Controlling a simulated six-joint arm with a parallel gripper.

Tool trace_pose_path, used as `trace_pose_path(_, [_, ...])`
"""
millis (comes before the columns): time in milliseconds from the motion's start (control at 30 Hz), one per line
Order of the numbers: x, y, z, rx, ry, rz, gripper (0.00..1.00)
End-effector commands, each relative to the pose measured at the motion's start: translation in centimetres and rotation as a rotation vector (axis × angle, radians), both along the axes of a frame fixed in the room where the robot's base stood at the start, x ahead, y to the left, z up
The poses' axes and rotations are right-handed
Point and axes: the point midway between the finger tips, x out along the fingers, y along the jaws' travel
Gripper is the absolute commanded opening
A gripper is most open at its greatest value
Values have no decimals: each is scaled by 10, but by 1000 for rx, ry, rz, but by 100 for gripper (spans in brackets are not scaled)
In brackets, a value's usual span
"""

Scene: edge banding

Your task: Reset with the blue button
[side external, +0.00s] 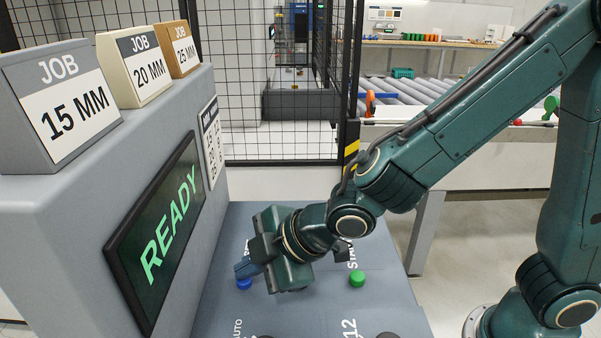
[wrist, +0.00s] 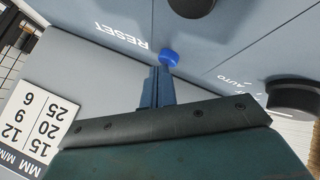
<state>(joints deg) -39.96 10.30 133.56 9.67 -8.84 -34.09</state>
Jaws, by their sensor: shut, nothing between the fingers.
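The blue button (side external: 244,284) sits on the grey-blue panel (side external: 310,310), left of the green button (side external: 357,279). In the wrist view the blue button (wrist: 169,58) lies beside the printed word RESET. My gripper (side external: 240,270) is shut and empty, with its fingertips right at the blue button. In the wrist view the shut fingers (wrist: 158,70) end at the button's edge. I cannot tell whether they touch it. The screen (side external: 160,235) shows READY in green letters.
Three job blocks, 15 MM (side external: 65,105), 20 MM (side external: 138,68) and 25 MM (side external: 181,48), stand on the grey housing (side external: 70,215) at the left. Dark knobs (wrist: 295,95) rise from the panel close to the button. A mesh fence (side external: 275,140) stands behind.

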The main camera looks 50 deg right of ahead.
Motion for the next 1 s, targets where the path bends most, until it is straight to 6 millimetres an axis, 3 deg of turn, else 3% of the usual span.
trace_pose_path(467, [0, 0, -1, -2, 3, -1, 0])
trace_pose_path(1000, [0, 0, 16, -1, 1, 1, 0])
